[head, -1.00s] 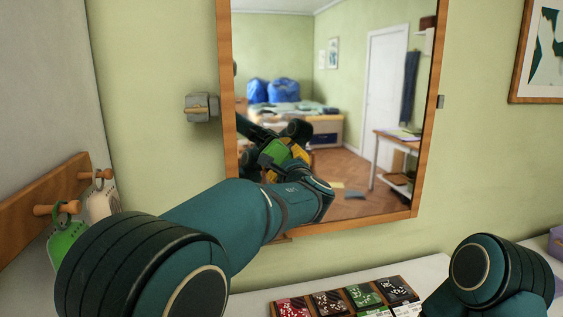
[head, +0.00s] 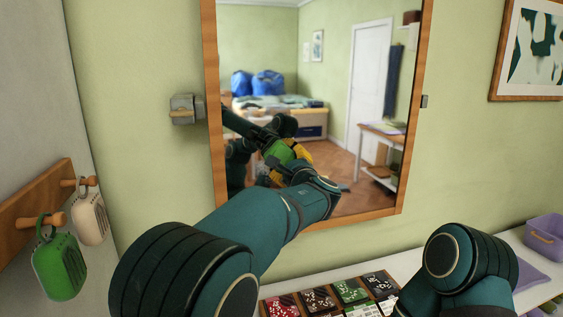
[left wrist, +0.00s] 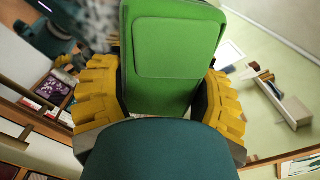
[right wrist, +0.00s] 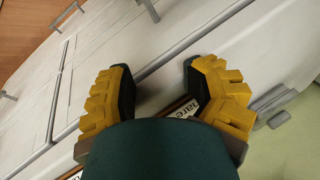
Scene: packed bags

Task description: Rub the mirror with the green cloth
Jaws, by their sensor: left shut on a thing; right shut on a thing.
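The mirror (head: 320,75) hangs in a wooden frame on the green wall in the head view and reflects the room and my arm. My left gripper (left wrist: 162,95) is shut on a green, cloth-coloured pad (left wrist: 172,60) with a raised panel, seen up close in the left wrist view. In the head view the left arm reaches to the lower left of the glass. Green shows there, but I cannot tell how much is reflection or whether it touches. My right gripper (right wrist: 158,85) has its fingers apart with nothing visible between them; its arm hides it in the head view.
Green (head: 58,265) and cream (head: 90,218) hanging items are on a wooden peg rail at the left. A grey wall fixture (head: 184,110) is beside the mirror. Packets (head: 318,299) and a purple bin (head: 546,238) stand on the white surface below. A framed picture (head: 535,45) hangs right.

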